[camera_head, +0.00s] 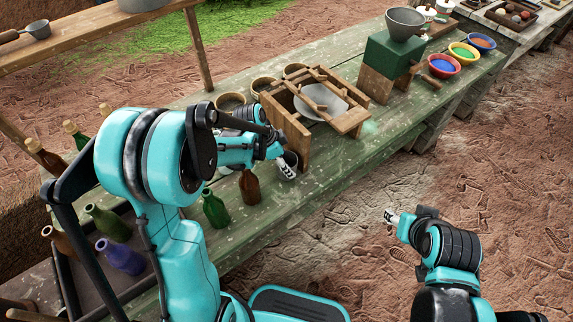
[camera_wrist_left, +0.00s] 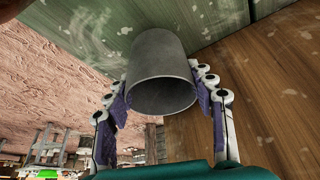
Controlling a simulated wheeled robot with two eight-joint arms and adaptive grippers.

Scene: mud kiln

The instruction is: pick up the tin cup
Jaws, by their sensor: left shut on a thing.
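The tin cup (camera_wrist_left: 160,75) is a plain grey metal cylinder in the left wrist view, its dark open mouth facing the camera. My left gripper (camera_wrist_left: 163,98) has a finger on each side of the cup, purple pads against its wall, and is shut on it. In the head view my left gripper (camera_head: 287,166) is low at the table's front edge, beside the wooden frame; the cup cannot be made out there. My right gripper (camera_head: 391,217) is over the ground in front of the table, too small to tell whether open.
The wooden frame (camera_head: 291,137) with a pale round dish (camera_head: 320,102) stands close by the left gripper. A green bottle (camera_head: 215,208) and a brown bottle (camera_head: 249,187) stand to its left. A green block (camera_head: 390,54) and bowls (camera_head: 444,66) are farther right on the green table (camera_head: 345,157).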

